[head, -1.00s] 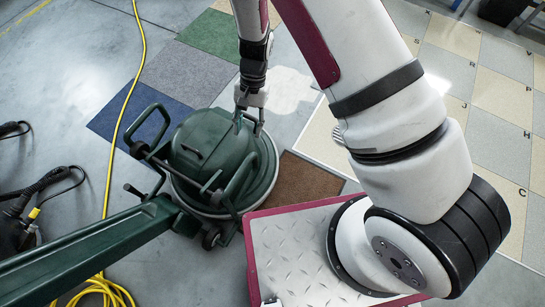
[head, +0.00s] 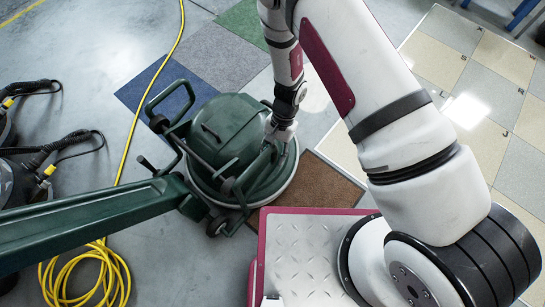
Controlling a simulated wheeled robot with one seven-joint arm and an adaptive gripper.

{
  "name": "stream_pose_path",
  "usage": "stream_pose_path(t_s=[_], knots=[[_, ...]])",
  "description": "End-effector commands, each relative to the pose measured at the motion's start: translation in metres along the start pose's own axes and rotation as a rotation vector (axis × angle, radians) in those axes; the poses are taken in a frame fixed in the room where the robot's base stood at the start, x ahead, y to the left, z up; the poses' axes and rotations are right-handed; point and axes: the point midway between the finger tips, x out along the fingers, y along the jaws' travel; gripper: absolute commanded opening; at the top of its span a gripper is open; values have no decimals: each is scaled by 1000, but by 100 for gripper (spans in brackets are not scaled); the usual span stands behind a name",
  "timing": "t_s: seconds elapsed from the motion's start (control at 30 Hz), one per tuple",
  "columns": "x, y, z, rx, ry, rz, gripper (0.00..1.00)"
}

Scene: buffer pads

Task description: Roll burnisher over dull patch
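The burnisher (head: 222,132) is a dark green round floor machine with bar handles on its body and a pale lower rim. It stands upright on the floor, left of the middle of the head view, its long green beam (head: 85,220) running to the lower left. My gripper (head: 270,146) points down at the right side of the burnisher, at or against a green bar. Its fingertips are small and partly hidden there, so I cannot tell whether they grip the bar. I cannot pick out a dull patch for certain.
Blue (head: 150,93), grey (head: 210,62), green (head: 243,22) and brown (head: 337,182) floor pads lie around the burnisher. A yellow cable (head: 128,150) runs along the left to a coil (head: 85,275). Dark machines with hoses (head: 60,150) stand far left. Pale checkered tiles (head: 500,58) lie at right.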

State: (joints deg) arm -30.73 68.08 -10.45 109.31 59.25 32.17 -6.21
Motion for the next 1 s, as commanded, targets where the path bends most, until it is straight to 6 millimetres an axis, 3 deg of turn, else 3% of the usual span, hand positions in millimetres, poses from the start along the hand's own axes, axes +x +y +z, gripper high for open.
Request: stream_pose_path(t_s=[0.17,0.47,0.67,1.0], knots=[[14,0,0,0,-1,0,40],[15,0,0,0,0,0,40],[15,0,0,0,0,0,0],[14,1,-5,3,1,-1,0]])
